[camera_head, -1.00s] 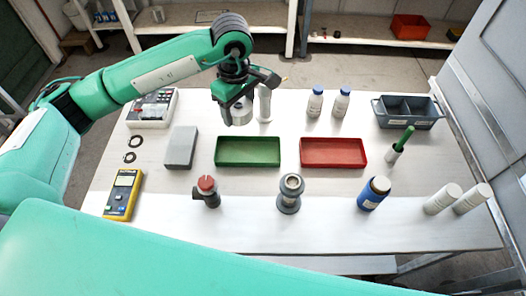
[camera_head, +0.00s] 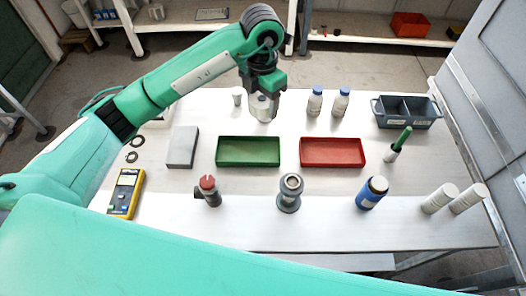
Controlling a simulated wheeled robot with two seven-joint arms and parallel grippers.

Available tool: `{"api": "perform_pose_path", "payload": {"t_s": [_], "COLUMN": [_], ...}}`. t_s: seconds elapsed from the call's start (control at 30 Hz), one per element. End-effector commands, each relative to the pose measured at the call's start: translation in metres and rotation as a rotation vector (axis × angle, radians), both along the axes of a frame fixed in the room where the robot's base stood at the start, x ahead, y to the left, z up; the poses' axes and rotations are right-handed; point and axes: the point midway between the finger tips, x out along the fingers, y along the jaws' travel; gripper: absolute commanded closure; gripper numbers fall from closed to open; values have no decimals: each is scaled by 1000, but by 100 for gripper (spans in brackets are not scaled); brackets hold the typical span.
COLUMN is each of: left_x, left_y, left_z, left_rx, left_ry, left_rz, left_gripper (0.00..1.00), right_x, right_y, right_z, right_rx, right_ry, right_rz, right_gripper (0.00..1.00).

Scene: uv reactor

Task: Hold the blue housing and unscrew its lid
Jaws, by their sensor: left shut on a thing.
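The blue housing (camera_head: 370,195) stands near the front right of the table, leaning in the picture, with a pale label on its side. I cannot tell exactly what this piece is. My right gripper is out of view.
Green (camera_head: 247,163) and red (camera_head: 333,164) trays lie mid-table, looking empty. A grey fitting (camera_head: 289,195) and a red-topped valve (camera_head: 209,190) stand left of the housing; white cylinders (camera_head: 440,198) are to its right. White bottles (camera_head: 315,102) and a divided bin (camera_head: 406,113) stand behind.

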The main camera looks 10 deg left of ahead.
Motion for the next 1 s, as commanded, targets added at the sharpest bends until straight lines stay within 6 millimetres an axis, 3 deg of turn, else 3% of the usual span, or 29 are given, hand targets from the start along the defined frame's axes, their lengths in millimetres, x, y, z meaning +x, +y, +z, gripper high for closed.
{"api": "perform_pose_path", "payload": {"t_s": [0.2, 0.7, 1.0], "left_x": [0, -1, 0], "left_y": [-2, -3, -2], "left_z": [-10, -133, -162], "left_rx": [0, 0, -1], "left_ry": [7, 7, 3], "left_rz": [68, 66, 65], "left_gripper": [65, 65, 65], "right_x": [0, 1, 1], "right_y": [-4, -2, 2], "right_z": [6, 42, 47], "right_rx": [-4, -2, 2], "right_ry": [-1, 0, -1], "right_rz": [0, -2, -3], "right_gripper": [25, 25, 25]}}
